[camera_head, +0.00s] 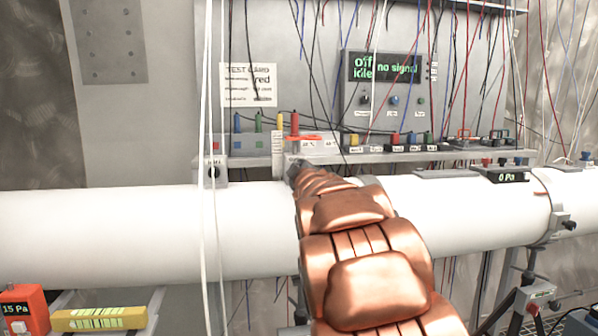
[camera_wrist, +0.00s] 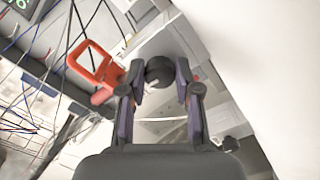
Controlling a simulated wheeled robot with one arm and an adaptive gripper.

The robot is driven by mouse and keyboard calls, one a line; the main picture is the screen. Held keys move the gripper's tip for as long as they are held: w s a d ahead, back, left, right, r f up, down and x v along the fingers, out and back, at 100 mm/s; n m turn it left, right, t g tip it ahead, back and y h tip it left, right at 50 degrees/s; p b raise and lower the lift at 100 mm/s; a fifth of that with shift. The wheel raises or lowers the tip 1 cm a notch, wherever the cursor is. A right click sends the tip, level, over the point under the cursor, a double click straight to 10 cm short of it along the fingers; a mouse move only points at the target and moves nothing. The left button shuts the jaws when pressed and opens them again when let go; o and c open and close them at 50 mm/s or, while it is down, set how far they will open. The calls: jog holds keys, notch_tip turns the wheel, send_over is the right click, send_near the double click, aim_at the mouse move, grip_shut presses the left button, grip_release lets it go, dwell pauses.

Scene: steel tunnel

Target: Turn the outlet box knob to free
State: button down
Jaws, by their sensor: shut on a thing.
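In the wrist view a dark round knob (camera_wrist: 160,72) with a pale mark on its face sits between the two fingertips of my gripper (camera_wrist: 161,80). The fingers close on it from both sides. The pale grey box (camera_wrist: 160,108) around it is partly hidden by the fingers. In the head view my gripper (camera_head: 296,171) is a small dark shape at the shelf's front edge, just above the white pipe. My copper arm hides the knob there. I cannot read any label by the knob or tell its setting.
An orange frame-like handle (camera_wrist: 92,62) stands close left of the fingers. Thin wires hang all around the shelf (camera_head: 440,157). The white pipe (camera_head: 120,225) runs below. A panel (camera_head: 385,90) reads "off", "idle" and "no signal"; a small display (camera_head: 508,177) reads 0 Pa.

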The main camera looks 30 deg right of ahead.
jog(key=shift+a+r+n, duration=0.1)
jog(key=shift+r+n, duration=0.05)
jog(key=shift+n, duration=0.35)
jog(key=c, duration=0.8)
grip_release()
jog(key=shift+s, duration=0.1)
jog(key=v, duration=1.1)
jog(key=shift+s+a, duration=0.15)
jog(key=shift+s, duration=0.25)
